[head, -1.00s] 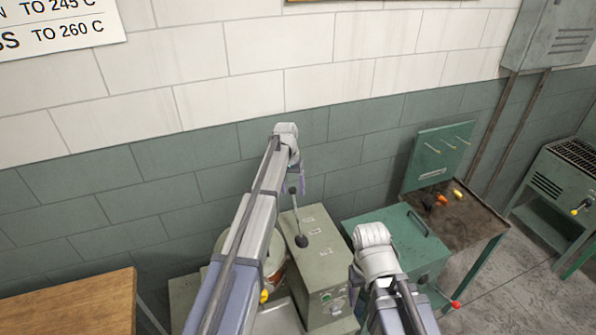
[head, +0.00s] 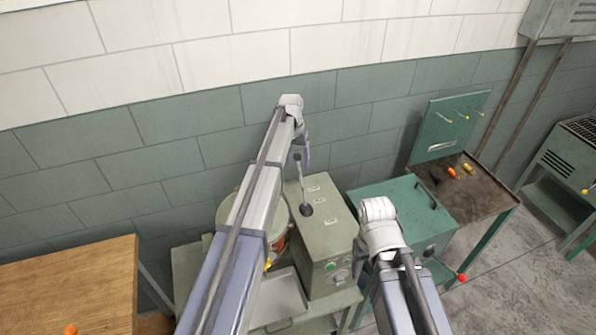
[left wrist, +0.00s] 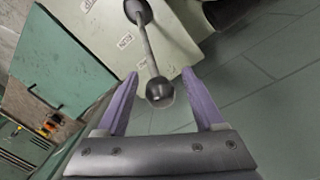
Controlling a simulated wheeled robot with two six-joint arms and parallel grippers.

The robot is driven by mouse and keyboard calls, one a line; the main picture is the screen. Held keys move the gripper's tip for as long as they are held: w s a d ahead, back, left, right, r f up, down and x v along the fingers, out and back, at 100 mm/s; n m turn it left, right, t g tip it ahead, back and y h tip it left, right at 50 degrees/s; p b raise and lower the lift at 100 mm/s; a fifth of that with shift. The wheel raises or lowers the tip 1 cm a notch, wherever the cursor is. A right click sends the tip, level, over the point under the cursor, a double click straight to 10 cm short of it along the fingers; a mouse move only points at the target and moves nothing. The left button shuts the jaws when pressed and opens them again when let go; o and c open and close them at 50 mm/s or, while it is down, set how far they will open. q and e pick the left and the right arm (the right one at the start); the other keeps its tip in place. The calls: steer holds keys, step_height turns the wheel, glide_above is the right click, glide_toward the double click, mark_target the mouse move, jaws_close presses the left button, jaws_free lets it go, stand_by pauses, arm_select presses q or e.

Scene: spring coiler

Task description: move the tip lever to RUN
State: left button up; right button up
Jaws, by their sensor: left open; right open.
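The tip lever is a thin metal rod with a dark ball knob (head: 297,157), rising from a dark round boot (head: 306,210) on top of a grey-green box (head: 330,232). My left gripper (left wrist: 160,74) is open, its two purple fingers on either side of the lever. In the left wrist view the knob (left wrist: 160,91) lies between the fingers, with a gap on both sides. Small white labels (left wrist: 125,41) lie on the box top near the lever, too small to read surely. My right arm stands right of the box; its gripper is hidden.
A green box with a handle (head: 405,205) stands right of the lever's box. Beyond it is a bench (head: 480,195) with small coloured items. A round drum (head: 225,212) stands left, partly behind my left arm. A wooden table (head: 70,285) is at far left. A tiled wall is behind.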

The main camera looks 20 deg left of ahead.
arm_select(q)
steer(key=shift+d+f+b, duration=0.1)
steer(key=shift+f+b, duration=0.35)
steer(key=shift+f, duration=0.45)
steer(key=shift+c, duration=0.4)
jaws_close()
stand_by(0.4)
